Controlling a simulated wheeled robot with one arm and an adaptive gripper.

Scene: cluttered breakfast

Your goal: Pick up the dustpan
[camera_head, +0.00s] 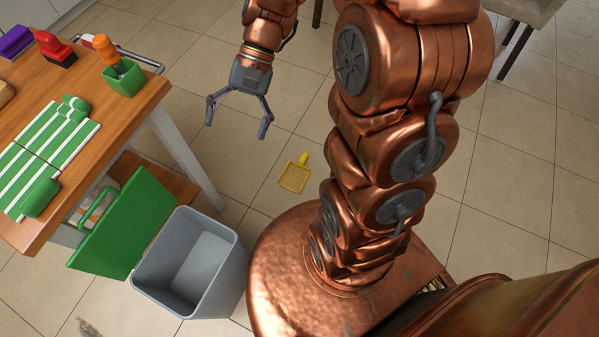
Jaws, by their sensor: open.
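The dustpan (294,177) is small and yellow, with a short handle at its upper right end. It lies on the tiled floor near the middle of the view, left of my arm's column. My gripper (237,118) is open and empty. It hangs above the floor, up and to the left of the dustpan in the picture, apart from it. Nothing hides the dustpan.
A wooden table (143,98) at left bears a green striped mat (48,143), a green box (124,79) and a red item (55,48). Floor around the dustpan is clear.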

